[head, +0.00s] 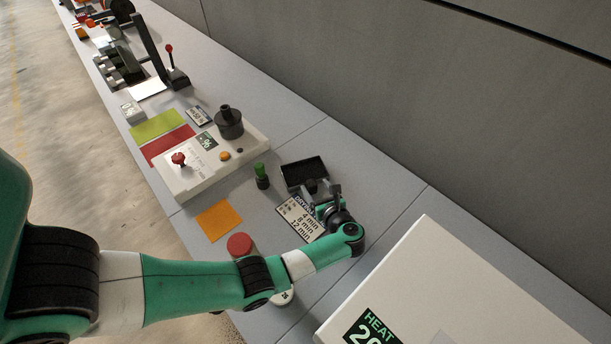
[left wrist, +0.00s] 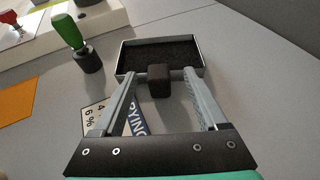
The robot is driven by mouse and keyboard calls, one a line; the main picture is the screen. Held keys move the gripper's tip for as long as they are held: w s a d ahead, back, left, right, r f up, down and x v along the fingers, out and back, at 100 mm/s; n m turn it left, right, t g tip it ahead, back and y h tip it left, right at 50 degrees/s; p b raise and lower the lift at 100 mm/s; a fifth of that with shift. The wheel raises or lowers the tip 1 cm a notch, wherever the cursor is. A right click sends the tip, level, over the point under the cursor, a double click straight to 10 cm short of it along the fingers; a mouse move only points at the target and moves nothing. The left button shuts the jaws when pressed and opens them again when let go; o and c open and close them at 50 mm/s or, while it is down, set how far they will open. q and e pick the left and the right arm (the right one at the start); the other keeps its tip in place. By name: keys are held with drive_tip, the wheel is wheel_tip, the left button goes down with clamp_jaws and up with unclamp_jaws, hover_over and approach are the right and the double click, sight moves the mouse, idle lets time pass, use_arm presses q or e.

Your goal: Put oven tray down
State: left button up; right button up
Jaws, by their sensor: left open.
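The oven tray (head: 304,172) is a dark, shallow rectangular tray with a light rim and a black block handle on its near side. It lies on the grey bench top. In the left wrist view the tray (left wrist: 130,59) holds dark granular material, and its handle (left wrist: 159,81) stands between my fingers. My left gripper (left wrist: 160,78) is open, one finger on each side of the handle, with gaps visible on both sides. In the head view my left gripper (head: 322,198) is at the tray's near side. My right gripper is not in view.
A green-handled tool (head: 261,174) stands left of the tray. A printed card (head: 303,219) and an orange square (head: 220,221) lie nearby. A white box marked HEAT (head: 470,290) is at the lower right. A white control panel (head: 195,178) stands further back.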

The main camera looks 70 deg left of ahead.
sight(313, 184)
use_arm(q)
drive_tip(key=x, duration=0.3)
drive_tip(key=shift+s+a+f, duration=0.15)
drive_tip(key=shift+a, duration=0.05)
drive_tip(key=shift+d, duration=0.1)
clamp_jaws()
